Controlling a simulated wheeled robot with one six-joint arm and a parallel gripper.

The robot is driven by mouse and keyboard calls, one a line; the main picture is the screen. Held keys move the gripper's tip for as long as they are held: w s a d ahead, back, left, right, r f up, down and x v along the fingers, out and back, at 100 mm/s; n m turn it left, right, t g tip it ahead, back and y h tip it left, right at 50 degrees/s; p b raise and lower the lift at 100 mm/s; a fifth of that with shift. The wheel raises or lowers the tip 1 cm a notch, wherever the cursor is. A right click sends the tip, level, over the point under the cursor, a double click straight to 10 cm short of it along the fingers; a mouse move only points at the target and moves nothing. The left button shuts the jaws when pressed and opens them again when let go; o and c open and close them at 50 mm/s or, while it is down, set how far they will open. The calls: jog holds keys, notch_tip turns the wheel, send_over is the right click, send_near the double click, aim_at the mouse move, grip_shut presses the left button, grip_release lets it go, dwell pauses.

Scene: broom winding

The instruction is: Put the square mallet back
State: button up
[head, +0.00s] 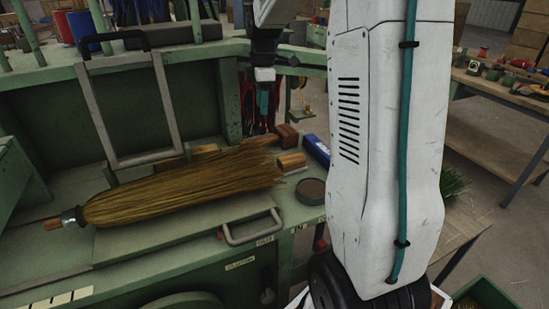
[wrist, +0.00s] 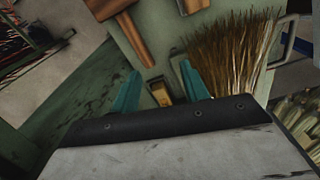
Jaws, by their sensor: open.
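A brown wooden mallet-shaped tool (wrist: 128,32), with a blocky head and a straight handle, lies on the green bench top at the upper left in the wrist view. Its head is partly cut off by the frame edge. In the head view a brown wooden block (head: 286,134) sits near the bench's right end; I cannot tell whether it is the square mallet's head. My gripper (head: 264,98) hangs above the back of the bench, apart from these things. In the wrist view its teal fingers (wrist: 158,88) are spread with nothing held; a small wooden-backed piece shows beyond them.
A straw broom (head: 185,190) lies across the bench, its bristle ends close to the small tools. A wooden-backed block (head: 291,161), a round dark tin (head: 310,191) and a blue box (head: 316,150) crowd the right end. A metal handle (head: 252,227) sticks out in front.

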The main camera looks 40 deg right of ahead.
jog(key=s+a+r+m, duration=0.3)
jog(key=s+a+r, duration=0.1)
jog(key=s+a, duration=0.4)
jog(key=s+a+f+m, duration=0.1)
jog(key=s+a+m, duration=0.3)
jog(key=s, duration=0.6)
jog(key=s+a+f+m+t, duration=0.1)
jog(key=s+a+m, duration=0.4)
jog(key=s+a, duration=0.4)
jog(key=shift+s+a+f, duration=0.15)
jog(key=shift+s+a, duration=0.15)
jog(key=shift+s, duration=0.95)
